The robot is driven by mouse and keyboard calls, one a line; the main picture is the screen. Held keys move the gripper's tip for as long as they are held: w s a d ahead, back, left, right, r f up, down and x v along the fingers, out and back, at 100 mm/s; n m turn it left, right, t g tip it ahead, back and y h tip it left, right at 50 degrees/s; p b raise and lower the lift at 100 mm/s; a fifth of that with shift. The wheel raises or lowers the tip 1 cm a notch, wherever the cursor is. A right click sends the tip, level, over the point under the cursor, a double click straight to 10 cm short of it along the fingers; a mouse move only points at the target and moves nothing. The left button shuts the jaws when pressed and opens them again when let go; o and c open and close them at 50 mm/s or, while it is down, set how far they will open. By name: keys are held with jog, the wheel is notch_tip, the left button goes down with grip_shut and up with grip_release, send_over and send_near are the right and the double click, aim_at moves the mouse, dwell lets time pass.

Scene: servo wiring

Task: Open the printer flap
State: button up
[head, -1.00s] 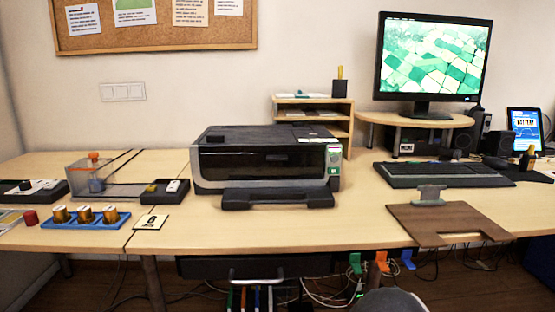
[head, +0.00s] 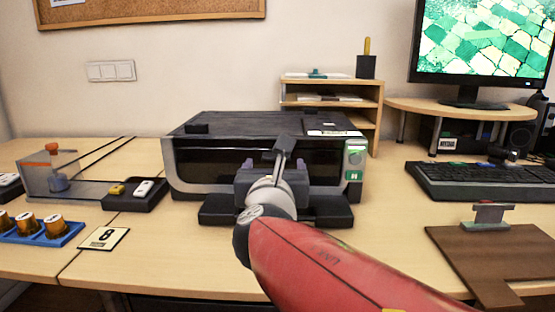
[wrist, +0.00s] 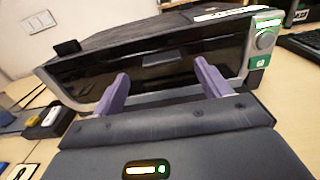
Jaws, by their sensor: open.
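The printer (head: 215,127) stands on the desk, a dark box with a grey frame and a tray (head: 222,212) low at its front. Its glossy black front flap (head: 210,165) is closed, and a small handle (wrist: 165,60) shows at its upper middle in the wrist view. My gripper (wrist: 163,88) is open, its two purple fingers spread and empty, pointing at the flap just below the handle. I cannot tell whether the fingertips touch the flap. In the head view my arm and gripper (head: 272,172) hide the middle of the printer front.
A green panel with a knob (head: 355,160) is at the printer's right front edge. A wooden shelf (head: 372,105) stands behind right. A black tray (head: 135,197) and a number card (head: 103,238) lie left. A brown board (head: 480,255) lies right.

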aim_at(276, 158)
jog(key=shift+w+d, duration=0.15)
jog(key=shift+w, duration=2.1)
jog(key=shift+c, duration=0.5)
jog(key=c, duration=1.3)
